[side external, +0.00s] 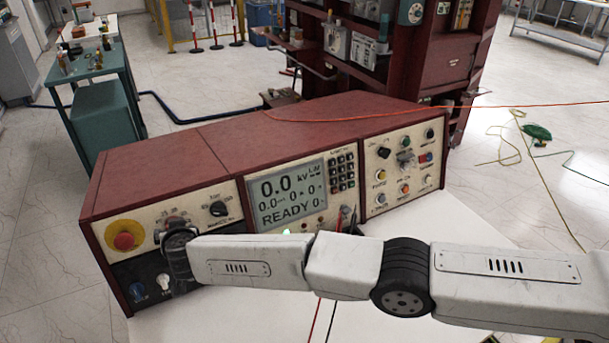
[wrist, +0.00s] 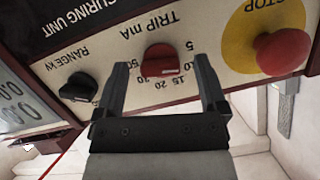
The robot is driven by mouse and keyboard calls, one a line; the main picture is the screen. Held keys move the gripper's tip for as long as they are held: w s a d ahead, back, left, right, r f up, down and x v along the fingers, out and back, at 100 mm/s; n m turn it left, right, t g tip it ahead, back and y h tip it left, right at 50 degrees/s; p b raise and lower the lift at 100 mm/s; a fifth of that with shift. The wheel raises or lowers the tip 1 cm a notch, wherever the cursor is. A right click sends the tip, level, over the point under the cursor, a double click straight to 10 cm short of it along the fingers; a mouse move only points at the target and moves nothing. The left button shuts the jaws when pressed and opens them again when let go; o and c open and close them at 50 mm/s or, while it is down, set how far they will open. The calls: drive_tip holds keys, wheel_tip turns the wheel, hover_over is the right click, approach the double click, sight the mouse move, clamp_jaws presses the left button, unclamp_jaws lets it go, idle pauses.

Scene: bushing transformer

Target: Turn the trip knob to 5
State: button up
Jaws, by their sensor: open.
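The trip knob (wrist: 160,60) is red and sits under the TRIP mA label on the cream panel, seen upside down in the wrist view. Its scale shows 5 at the right and 15, 20 along the near edge. A pale mark on the knob faces the near side; the exact number it points to is unclear. My gripper (wrist: 161,66) is open, one finger on each side of the knob, with gaps visible. In the side view my gripper (side external: 177,245) is at the left panel and hides most of the knob.
The red STOP button (wrist: 280,52) on its yellow disc is close beside one finger. The black RANGE kV knob (wrist: 79,86) is on the other side. The display (side external: 288,191) reads 0.0 kV and READY.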

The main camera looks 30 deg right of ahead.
drive_tip(key=shift+s+r, duration=0.35)
drive_tip(key=shift+s, duration=0.1)
drive_tip(key=v, duration=0.6)
drive_tip(key=shift+s, duration=0.25)
idle(0.5)
drive_tip(key=shift+s+d, duration=0.1)
drive_tip(key=shift+s+f+t, duration=0.2)
drive_tip(key=shift+s+t, duration=0.05)
drive_tip(key=shift+t, duration=0.45)
drive_tip(key=shift+w+f, duration=0.1)
drive_tip(key=shift+w, duration=0.1)
drive_tip(key=x, duration=0.7)
idle(0.8)
drive_tip(key=shift+w, duration=0.2)
